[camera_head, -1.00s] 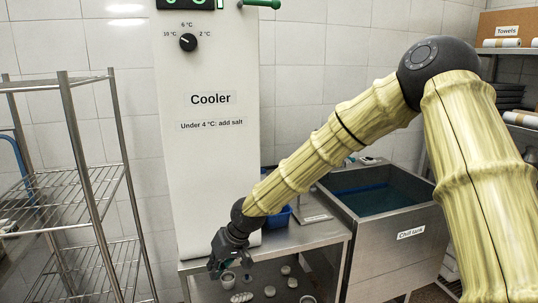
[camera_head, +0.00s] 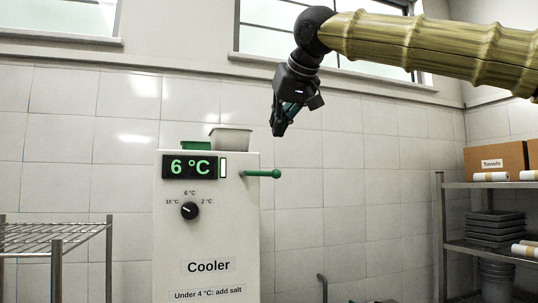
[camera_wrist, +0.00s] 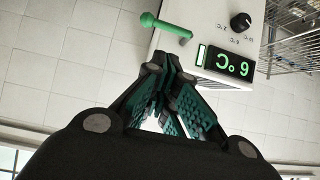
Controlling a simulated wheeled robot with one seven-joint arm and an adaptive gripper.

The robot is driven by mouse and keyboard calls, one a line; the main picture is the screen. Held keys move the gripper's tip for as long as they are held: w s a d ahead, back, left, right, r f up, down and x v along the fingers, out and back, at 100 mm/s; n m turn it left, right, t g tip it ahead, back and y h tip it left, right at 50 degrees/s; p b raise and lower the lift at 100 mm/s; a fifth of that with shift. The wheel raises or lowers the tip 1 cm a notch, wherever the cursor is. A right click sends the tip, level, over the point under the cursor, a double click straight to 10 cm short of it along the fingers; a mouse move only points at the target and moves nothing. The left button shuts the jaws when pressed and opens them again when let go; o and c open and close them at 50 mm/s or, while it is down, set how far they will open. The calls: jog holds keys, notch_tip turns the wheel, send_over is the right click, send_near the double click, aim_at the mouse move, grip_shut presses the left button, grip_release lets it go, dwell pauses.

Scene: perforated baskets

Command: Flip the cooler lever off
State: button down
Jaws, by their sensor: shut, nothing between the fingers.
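The white cooler (camera_head: 207,240) stands against the tiled wall, with a lit green display reading 6 °C (camera_head: 190,167). Its green lever (camera_head: 262,173) sticks out sideways to the right from the upper right edge, about level. A black dial (camera_head: 189,210) on the front sits below the display. My gripper (camera_head: 279,131) is shut and empty, pointing down above and slightly right of the lever, apart from it. In the wrist view, the lever (camera_wrist: 166,27) lies beyond the shut fingertips (camera_wrist: 166,58), and the cooler shows upside down.
A wire rack (camera_head: 55,238) stands at left. A shelf with towels and trays (camera_head: 495,240) stands at right. The wall right of the lever is clear.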

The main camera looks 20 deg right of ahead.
notch_tip(320, 180, up, 2)
jog(key=d, duration=0.1)
jog(key=p, duration=0.5)
send_over(260, 174)
jog(key=s+d, duration=0.2)
jog(key=d, duration=0.1)
jog(key=shift+f, duration=2.25)
jog(key=f, duration=0.2)
jog(key=w+f+p, duration=0.1)
jog(key=f, duration=0.1)
jog(key=shift+w+a+f, duration=0.2)
jog(key=shift+f, duration=0.2)
jog(key=shift+d, duration=0.15)
